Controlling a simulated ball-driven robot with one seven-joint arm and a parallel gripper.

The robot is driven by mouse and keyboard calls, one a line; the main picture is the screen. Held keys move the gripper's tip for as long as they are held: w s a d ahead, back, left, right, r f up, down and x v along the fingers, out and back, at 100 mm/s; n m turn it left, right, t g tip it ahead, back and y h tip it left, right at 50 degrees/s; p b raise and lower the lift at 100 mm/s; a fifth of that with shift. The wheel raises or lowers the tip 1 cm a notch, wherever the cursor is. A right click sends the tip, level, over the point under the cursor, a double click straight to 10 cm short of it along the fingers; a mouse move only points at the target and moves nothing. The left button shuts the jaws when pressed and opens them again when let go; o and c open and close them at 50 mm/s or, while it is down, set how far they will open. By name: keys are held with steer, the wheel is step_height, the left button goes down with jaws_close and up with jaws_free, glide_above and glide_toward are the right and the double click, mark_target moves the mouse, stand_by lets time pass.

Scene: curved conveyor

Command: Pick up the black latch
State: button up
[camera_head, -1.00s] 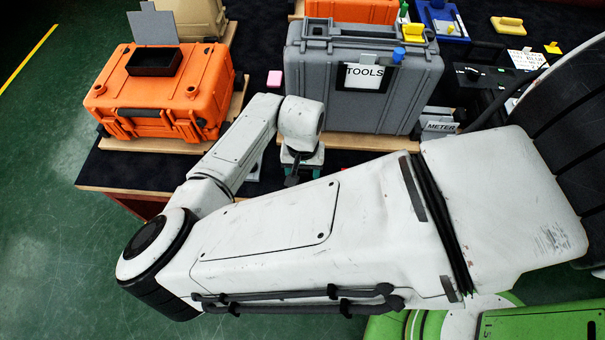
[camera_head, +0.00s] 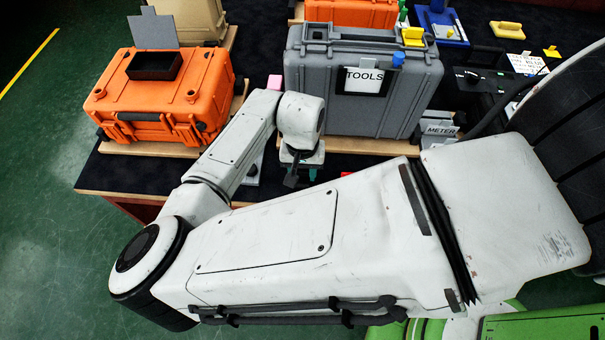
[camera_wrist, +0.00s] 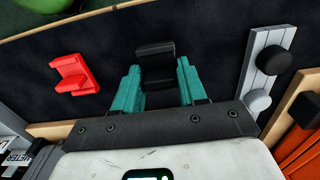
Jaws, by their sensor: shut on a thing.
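The black latch (camera_wrist: 156,62) shows in the wrist view between the two teal fingers of my gripper (camera_wrist: 157,84). The fingers are shut on it, and its wide dark end sticks out past the fingertips. In the head view my gripper (camera_head: 300,167) hangs low over the dark conveyor, in front of the grey TOOLS case. There the arm covers much of it and the latch cannot be made out clearly.
A red bracket (camera_wrist: 73,75) lies left of my gripper in the wrist view. The grey TOOLS case (camera_head: 310,95) and an orange case (camera_head: 205,95) stand beyond the arm. A METER sign (camera_head: 440,129) is right.

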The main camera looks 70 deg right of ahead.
steer(key=s+a+r+p, duration=0.1)
steer(key=s+a+r, duration=0.3)
steer(key=r, duration=0.3)
steer(key=s+a+r, duration=0.4)
steer(key=a+r, duration=0.3)
steer(key=shift+a+r+p, duration=0.25)
steer(key=shift+p, duration=0.15)
